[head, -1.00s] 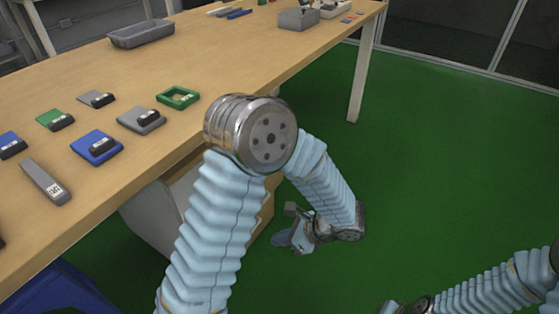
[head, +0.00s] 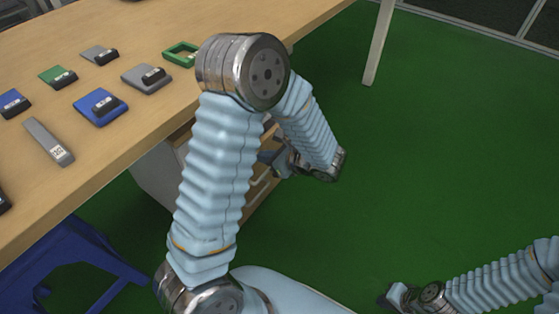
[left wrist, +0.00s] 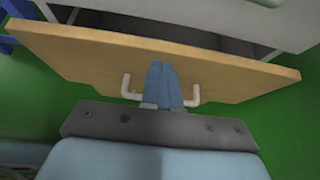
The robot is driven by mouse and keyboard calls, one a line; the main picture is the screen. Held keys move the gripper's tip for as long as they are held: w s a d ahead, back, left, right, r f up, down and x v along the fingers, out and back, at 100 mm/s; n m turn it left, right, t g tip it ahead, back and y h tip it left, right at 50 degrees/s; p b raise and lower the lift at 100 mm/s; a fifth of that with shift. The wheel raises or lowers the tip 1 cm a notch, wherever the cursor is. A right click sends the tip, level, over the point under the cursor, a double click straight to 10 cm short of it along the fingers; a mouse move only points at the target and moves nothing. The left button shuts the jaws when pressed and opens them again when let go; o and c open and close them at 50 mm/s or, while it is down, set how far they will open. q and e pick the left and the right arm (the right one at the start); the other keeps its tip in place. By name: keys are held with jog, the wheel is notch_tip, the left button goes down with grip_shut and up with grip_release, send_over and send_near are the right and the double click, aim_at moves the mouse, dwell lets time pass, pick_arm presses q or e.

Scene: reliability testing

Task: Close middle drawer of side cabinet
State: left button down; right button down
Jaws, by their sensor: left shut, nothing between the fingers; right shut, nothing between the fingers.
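The side cabinet (head: 155,183) stands under the table, pale with wooden drawer fronts, partly hidden by my left arm. In the left wrist view a wooden drawer front (left wrist: 75,58) with a white handle (left wrist: 193,97) stands out from the cabinet, with a dark gap behind it. The frames do not show clearly which drawer this is. My left gripper (head: 270,157) is at the cabinet front. In the left wrist view its blue fingers (left wrist: 162,82) are shut, empty, at the drawer front between the handle's two ends. My right gripper (head: 389,299) is shut and empty, low at the right.
The wooden table (head: 120,150) above carries several blue, green and grey items near its edge. A blue stool (head: 70,265) stands at the lower left. The green floor (head: 430,170) to the right of the cabinet is clear.

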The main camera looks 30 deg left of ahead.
pick_arm(q)
jog(key=shift+a, duration=0.65)
